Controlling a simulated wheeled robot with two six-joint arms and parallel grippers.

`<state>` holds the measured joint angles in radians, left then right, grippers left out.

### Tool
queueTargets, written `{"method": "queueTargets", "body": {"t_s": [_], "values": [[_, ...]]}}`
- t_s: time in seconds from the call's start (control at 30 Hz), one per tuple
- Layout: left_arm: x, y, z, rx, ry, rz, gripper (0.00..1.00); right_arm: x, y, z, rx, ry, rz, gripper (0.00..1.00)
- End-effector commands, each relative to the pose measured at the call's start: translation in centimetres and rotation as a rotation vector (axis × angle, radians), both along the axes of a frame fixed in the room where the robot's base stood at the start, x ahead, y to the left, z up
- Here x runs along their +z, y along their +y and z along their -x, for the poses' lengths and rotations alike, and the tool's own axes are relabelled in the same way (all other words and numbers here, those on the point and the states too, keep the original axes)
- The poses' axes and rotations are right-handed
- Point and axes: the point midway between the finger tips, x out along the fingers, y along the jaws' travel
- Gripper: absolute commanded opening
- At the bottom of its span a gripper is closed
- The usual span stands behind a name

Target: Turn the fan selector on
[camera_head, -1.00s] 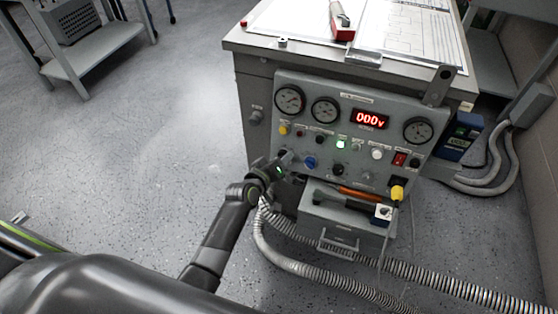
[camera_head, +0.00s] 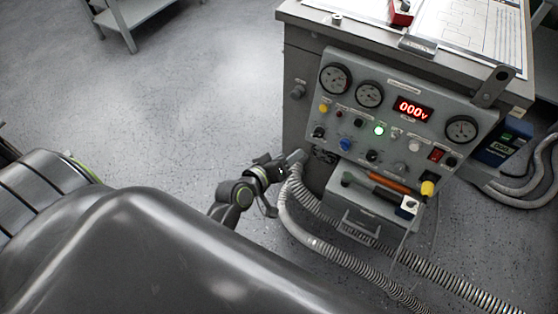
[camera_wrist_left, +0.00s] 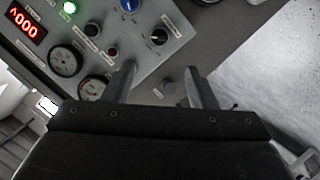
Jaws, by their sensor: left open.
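The grey control panel (camera_head: 385,120) stands on the front of the cabinet. I cannot read its labels, so I cannot tell which knob is the fan selector. A blue knob (camera_head: 345,144) and a black knob (camera_head: 319,132) sit at its lower left. Another dark knob (camera_head: 298,90) is on the cabinet face left of the panel. My left gripper (camera_head: 296,158) is open below and left of the panel. In the left wrist view its fingers (camera_wrist_left: 163,82) stand apart, with the dark side knob (camera_wrist_left: 171,88) visible in the gap; contact cannot be seen. My right gripper is out of view.
A red display (camera_head: 413,109) reads 000v, and a green light (camera_head: 379,130) is lit. Tools with orange (camera_head: 390,182) and dark handles lie on the drawer box (camera_head: 352,216). Ribbed hoses (camera_head: 300,228) run across the floor below. Open floor lies to the left.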

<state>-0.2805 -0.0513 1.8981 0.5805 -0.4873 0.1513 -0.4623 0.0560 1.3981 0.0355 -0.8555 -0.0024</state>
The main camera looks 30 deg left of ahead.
Motion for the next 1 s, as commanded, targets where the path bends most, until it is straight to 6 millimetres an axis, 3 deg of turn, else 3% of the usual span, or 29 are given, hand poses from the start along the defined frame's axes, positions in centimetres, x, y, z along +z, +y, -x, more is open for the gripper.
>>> {"method": "queueTargets", "body": {"t_s": [0.1, 0.27, 0.87, 1.0], "values": [[0.6, 0.4, 1.7, 0.001, 0.002, -0.001, 0.51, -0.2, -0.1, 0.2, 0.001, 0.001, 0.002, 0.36], [1.0, 0.6, 2.8, -0.001, 0.001, 0.0, 0.51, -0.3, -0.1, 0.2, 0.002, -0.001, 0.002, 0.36], [1.0, 0.6, 3.0, 0.0, 0.001, -0.001, 0.51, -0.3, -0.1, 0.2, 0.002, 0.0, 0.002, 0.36], [-1.3, 0.8, 3.7, -0.014, 0.059, -0.04, 0.51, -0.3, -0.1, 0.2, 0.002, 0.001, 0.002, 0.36]]}}
